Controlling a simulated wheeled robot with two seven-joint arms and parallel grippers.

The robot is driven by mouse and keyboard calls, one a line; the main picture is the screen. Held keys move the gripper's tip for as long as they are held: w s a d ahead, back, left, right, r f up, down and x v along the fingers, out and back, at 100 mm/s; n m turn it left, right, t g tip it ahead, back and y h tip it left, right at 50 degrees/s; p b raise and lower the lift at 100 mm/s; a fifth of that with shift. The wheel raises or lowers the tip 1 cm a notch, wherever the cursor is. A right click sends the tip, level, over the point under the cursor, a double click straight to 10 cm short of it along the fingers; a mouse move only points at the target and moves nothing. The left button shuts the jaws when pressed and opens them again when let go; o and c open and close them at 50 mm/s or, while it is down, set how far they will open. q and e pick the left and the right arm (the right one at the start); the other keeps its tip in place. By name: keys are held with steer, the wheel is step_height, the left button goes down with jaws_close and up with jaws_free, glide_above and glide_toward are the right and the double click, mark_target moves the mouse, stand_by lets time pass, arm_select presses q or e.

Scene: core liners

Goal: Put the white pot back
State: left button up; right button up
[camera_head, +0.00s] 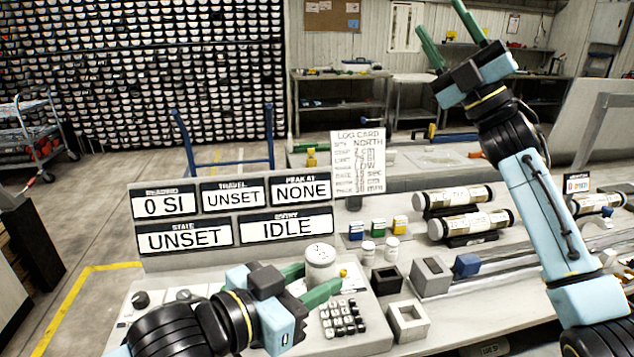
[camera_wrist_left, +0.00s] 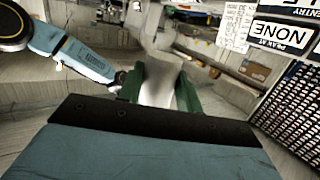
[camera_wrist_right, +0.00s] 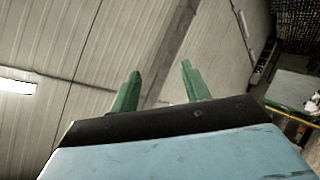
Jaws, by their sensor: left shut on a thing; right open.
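The white pot (camera_head: 320,262) is a short pale cylinder with small dark holes in its top. My left gripper (camera_head: 308,283) is shut on it, with a green finger on either side, over the sloped console with the keypad. The pot also shows as a pale shape between the fingers in the left wrist view (camera_wrist_left: 159,84). It looks upright; its lower part is hidden by the near finger, so I cannot tell if it touches the console. My right gripper (camera_head: 447,38) is open, empty and raised high at the upper right, pointing up; the right wrist view shows only walls and ceiling between its fingers.
Right of the console stand a black square holder (camera_head: 387,280), a white square holder (camera_head: 408,321) and a grey block (camera_head: 432,276). Two small white jars (camera_head: 391,249) and blue, green and yellow blocks (camera_head: 378,227) stand behind. Core tubes (camera_head: 470,226) lie farther right. Display panels (camera_head: 235,214) rise behind the console.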

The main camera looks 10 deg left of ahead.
steer(key=s+a+n+g+h, duration=0.5)
steer(key=s+a+n+g, duration=1.1)
steer(key=a+n+g, duration=0.3)
steer(key=s+a+f+n+g+h, duration=0.1)
steer(key=s+a+f+h, duration=0.4)
steer(key=f+h, duration=0.2)
steer(key=t+h, duration=0.6)
steer(key=h, duration=0.7)
glide_above(317, 251)
steer(key=shift+m, duration=0.4)
step_height(317, 251, down, 10)
steer(key=shift+f, duration=0.45)
step_height(317, 251, down, 11)
steer(key=shift+f, duration=0.1)
steer(key=shift+c, duration=0.3)
